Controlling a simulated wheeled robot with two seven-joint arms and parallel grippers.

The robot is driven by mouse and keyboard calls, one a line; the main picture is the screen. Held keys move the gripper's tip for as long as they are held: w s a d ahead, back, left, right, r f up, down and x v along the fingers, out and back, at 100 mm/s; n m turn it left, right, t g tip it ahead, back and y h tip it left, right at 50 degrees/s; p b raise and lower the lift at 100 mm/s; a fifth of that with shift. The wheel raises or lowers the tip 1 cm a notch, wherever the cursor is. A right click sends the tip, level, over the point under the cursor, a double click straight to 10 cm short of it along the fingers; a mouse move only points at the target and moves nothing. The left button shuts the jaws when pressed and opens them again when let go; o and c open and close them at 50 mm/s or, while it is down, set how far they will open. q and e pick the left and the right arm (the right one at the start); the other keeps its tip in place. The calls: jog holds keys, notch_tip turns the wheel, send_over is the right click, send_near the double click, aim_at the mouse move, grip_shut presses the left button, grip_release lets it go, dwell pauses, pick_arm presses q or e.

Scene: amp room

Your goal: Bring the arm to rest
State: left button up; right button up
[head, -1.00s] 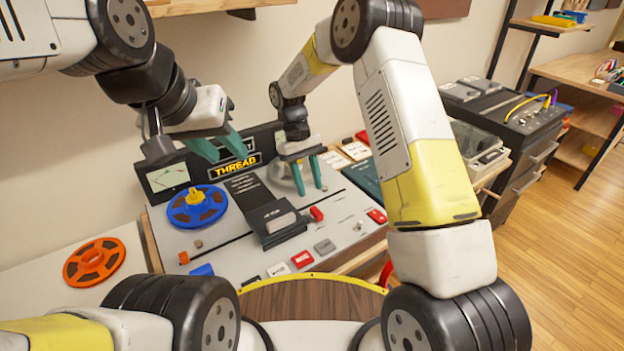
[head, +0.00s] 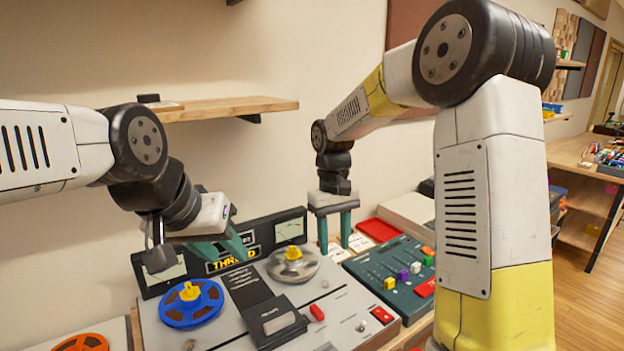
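My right gripper (head: 334,228) points straight down near the wall, right of the grey reel. Its two teal fingers are apart and nothing shows between them. The tape deck (head: 345,306) lies below both grippers. It carries a blue reel (head: 191,304) with a yellow hub at left and a grey reel (head: 293,264) with a yellow hub at right.
A dark mixer panel (head: 405,305) with coloured knobs sits right of the deck. A red tray (head: 379,230) lies behind it. An orange reel (head: 82,343) is at the lower left edge. A wooden shelf (head: 230,108) juts from the wall above the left gripper.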

jog(key=s+d+r+m+t+y, duration=0.1)
jog(key=s+d+r+m+t, duration=0.1)
jog(key=s, duration=0.7)
jog(key=s+d+r+m+t+y, duration=0.1)
jog(key=s+d+r+t, duration=0.4)
jog(key=s, duration=0.5)
notch_tip(320, 180, up, 4)
jog(key=shift+d+f+m+y, duration=0.25)
jog(key=shift+d+m, duration=0.45)
jog(key=shift+d, duration=0.35)
jog(key=shift+s, duration=0.1)
